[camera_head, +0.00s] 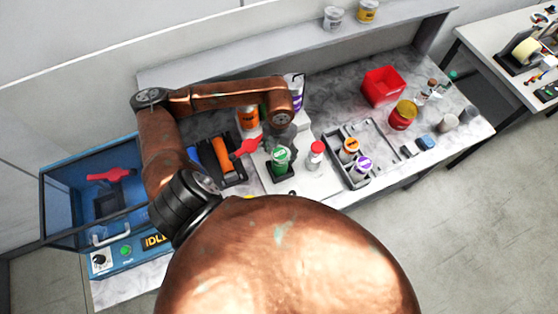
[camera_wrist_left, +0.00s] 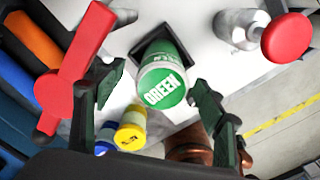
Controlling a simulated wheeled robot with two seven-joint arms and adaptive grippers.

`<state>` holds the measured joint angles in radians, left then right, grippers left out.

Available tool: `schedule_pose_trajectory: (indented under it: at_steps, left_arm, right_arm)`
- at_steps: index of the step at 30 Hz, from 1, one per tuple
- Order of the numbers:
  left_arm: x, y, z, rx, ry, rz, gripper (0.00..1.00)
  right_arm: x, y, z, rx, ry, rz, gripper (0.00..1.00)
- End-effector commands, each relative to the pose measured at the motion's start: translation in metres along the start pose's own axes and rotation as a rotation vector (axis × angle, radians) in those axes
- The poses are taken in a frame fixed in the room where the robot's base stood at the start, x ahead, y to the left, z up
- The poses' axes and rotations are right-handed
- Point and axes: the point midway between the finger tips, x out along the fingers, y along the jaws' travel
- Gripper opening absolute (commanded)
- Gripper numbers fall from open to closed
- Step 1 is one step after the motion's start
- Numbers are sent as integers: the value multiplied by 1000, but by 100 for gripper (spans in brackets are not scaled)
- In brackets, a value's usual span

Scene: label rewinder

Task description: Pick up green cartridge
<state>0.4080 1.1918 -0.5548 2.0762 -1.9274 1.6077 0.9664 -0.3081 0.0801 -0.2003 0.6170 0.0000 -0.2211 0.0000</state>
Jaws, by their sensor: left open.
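The green cartridge (camera_head: 281,157) stands in a black square holder on a white board in the head view. In the left wrist view the green cartridge (camera_wrist_left: 163,78) shows its lid lettered "GREEN" and lies between the fingers. My left gripper (camera_head: 281,142) is above it, partly hidden by its own arm in the head view. In the left wrist view my left gripper (camera_wrist_left: 150,100) is open, its two dark fingers apart on either side of the cartridge. I cannot tell whether they touch it. My right gripper is not in view.
A red lever (camera_head: 246,147) and a red-topped bottle (camera_head: 316,155) stand close on either side. A grey tray (camera_head: 370,137) with orange and purple cartridges, a red bin (camera_head: 383,86) and a red can (camera_head: 403,115) are to the right. A blue machine (camera_head: 70,200) is at left.

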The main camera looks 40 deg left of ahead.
Motion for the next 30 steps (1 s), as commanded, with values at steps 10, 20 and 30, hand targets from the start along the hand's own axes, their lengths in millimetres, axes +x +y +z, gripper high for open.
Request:
schedule_pose_trajectory:
  at_steps: [10,20,30]
  left_arm:
    - [36,-2,-4,-2,1,-2,64]
    - [36,-2,-5,-2,1,-2,55]
    - [36,-2,-5,-2,1,-1,31]
  right_arm:
    - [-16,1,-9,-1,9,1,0]
    - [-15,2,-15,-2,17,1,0]
    - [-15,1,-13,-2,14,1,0]
